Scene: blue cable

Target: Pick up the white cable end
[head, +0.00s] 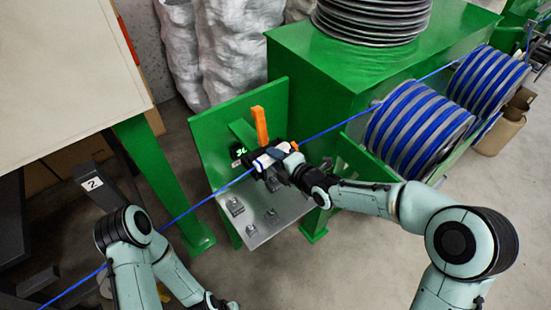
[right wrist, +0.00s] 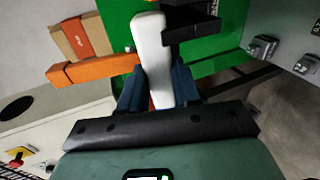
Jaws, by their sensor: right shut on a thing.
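The white cable end (head: 263,161) is at the green machine stand in the head view. My right gripper (head: 274,168) reaches it from the right and is shut on it. In the right wrist view the white cable end (right wrist: 152,50) stands out between the two dark blue fingers (right wrist: 158,92), which press on its sides. The blue cable (head: 330,129) runs from the spools at the upper right to the stand, and on to the lower left. My left arm bends at the lower left; its gripper is not visible.
An orange bar (head: 260,124) stands upright just behind the cable end, beside a small display (head: 238,152). A grey metal plate (head: 262,222) with small clamps lies below. Blue-striped spools (head: 418,125) stand right. A pale tabletop (head: 60,70) fills the upper left.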

